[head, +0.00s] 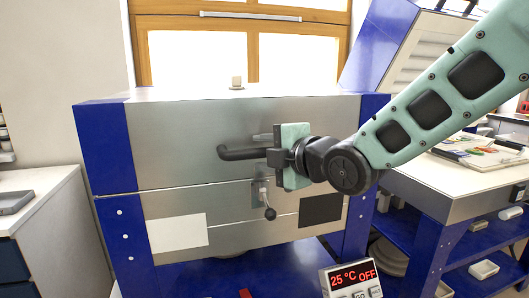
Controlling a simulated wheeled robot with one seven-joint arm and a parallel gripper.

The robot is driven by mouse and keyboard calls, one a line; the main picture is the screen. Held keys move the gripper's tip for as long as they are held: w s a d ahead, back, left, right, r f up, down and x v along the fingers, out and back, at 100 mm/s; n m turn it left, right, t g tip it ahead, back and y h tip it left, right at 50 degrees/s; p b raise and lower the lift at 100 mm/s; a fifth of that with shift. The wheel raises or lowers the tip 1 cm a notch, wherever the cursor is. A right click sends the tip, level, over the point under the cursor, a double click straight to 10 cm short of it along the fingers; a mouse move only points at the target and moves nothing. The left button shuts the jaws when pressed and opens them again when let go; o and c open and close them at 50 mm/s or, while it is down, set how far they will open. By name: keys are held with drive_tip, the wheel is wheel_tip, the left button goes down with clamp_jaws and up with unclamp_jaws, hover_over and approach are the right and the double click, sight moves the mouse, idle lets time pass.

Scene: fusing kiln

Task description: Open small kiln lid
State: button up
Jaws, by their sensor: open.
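The kiln (178,142) is a steel box with blue corner posts in the middle of the head view. A seam divides its upper lid part from the lower body, and the lid looks shut. A dark handle (236,153) sticks out from the lid's front. My gripper (277,147) is at the right end of this handle, with its jaws open. I cannot tell whether the jaws touch the handle, and my wrist hides part of the front. A latch with a ball-ended lever (268,205) hangs just below, across the seam.
A controller (352,279) reading 25 °C OFF stands at the lower front. A white-topped workbench (440,184) with glass pieces is at right, and a cabinet (40,225) is at left. A window lies behind the kiln. A small plug (237,83) sits on the lid top.

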clamp_jaws()
drive_tip(key=shift+r, duration=0.1)
